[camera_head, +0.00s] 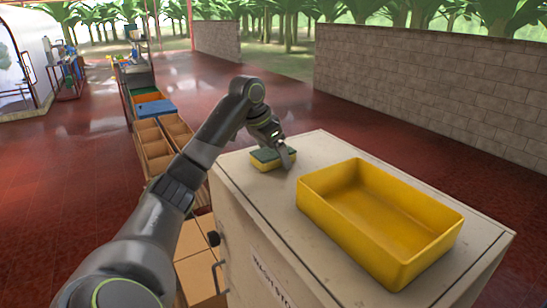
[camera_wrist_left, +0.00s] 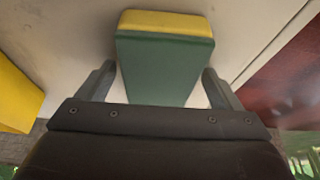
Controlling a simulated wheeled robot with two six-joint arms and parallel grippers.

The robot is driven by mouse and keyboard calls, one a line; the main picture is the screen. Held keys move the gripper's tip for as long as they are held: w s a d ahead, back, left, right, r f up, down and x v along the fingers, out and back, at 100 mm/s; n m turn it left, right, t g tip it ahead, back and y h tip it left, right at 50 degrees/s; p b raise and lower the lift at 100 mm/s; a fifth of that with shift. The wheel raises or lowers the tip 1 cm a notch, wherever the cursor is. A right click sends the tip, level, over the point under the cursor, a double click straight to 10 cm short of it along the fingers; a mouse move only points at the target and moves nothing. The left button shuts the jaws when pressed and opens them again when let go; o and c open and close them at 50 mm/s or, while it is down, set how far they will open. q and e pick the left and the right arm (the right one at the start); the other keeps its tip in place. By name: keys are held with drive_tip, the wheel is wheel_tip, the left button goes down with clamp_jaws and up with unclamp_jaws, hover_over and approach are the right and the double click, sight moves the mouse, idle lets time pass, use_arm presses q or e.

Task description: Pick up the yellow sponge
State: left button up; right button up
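The yellow sponge (camera_head: 271,159) with a dark green top lies on the left part of the cabinet top (camera_head: 240,178). My left gripper (camera_head: 286,152) is down at the sponge, partly in front of its right side. In the left wrist view the sponge (camera_wrist_left: 166,52) sits between the two spread fingers of my left gripper (camera_wrist_left: 160,85). Its green face is toward the camera and its yellow side is at the far end. Small gaps show between the fingers and the sponge. My right gripper is not in view.
A yellow open tray (camera_head: 330,200) stands on the cabinet top to the right of the sponge. It looks empty. A row of cardboard boxes and bins (camera_head: 155,140) stands on the floor left of the cabinet. A brick wall (camera_head: 440,90) is behind.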

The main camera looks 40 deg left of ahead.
use_arm(q)
drive_tip(key=c, duration=1)
drive_tip(key=shift+r, duration=0.15)
